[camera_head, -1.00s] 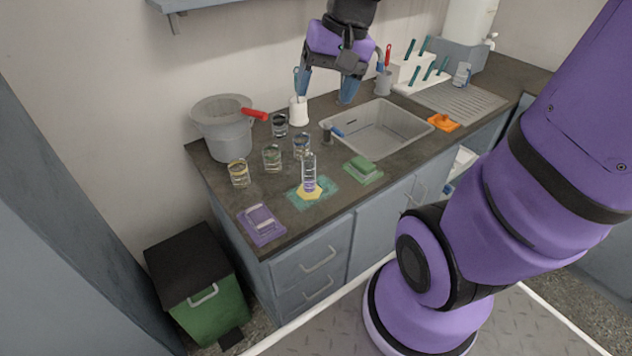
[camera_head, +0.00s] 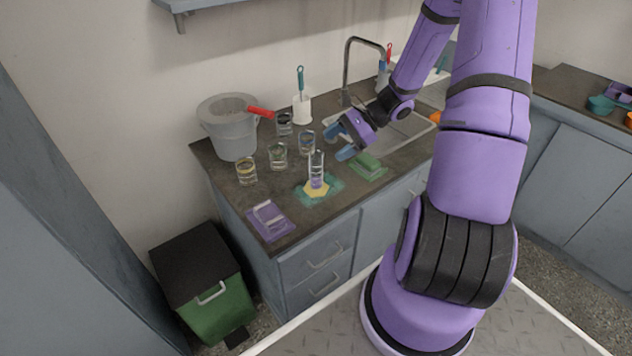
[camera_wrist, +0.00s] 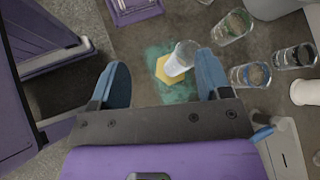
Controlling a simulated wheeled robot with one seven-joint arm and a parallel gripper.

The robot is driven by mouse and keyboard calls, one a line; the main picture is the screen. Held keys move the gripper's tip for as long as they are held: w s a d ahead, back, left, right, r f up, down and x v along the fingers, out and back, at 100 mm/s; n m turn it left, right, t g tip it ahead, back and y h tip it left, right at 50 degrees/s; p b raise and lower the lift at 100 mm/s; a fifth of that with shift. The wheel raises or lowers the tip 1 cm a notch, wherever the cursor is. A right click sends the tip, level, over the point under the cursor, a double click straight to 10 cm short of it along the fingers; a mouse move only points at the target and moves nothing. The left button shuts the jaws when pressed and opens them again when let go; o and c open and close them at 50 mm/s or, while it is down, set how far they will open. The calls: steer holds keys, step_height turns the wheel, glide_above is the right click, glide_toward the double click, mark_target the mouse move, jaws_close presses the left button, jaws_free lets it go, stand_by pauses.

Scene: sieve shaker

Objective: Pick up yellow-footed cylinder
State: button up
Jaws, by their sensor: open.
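In the wrist view the cylinder (camera_wrist: 181,58) and yellow foot (camera_wrist: 162,72) show beyond and between the blue fingertips, closer to the right one. My gripper (camera_head: 338,142) is open and empty, to the right of the cylinder and a little above the counter. It also shows in the wrist view (camera_wrist: 162,78). Nothing touches the cylinder as far as I can see.
Glasses (camera_head: 246,171) (camera_head: 277,155) (camera_head: 306,143) stand behind and left of the cylinder. A purple mat (camera_head: 271,222) lies to its left, a green sponge tray (camera_head: 366,166) to its right. A grey pot (camera_head: 229,135) and the sink (camera_head: 405,128) are farther back.

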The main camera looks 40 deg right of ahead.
mark_target(316, 172)
steer(key=d+f+m+t, duration=0.45)
steer(key=f+m, duration=0.25)
steer(key=f, duration=0.3)
steer(key=shift+x, duration=5.1)
steer(key=shift+a+r, duration=0.1)
steer(key=shift+r, duration=0.05)
steer(key=c, duration=1.1)
steer(key=shift+r, duration=0.2)
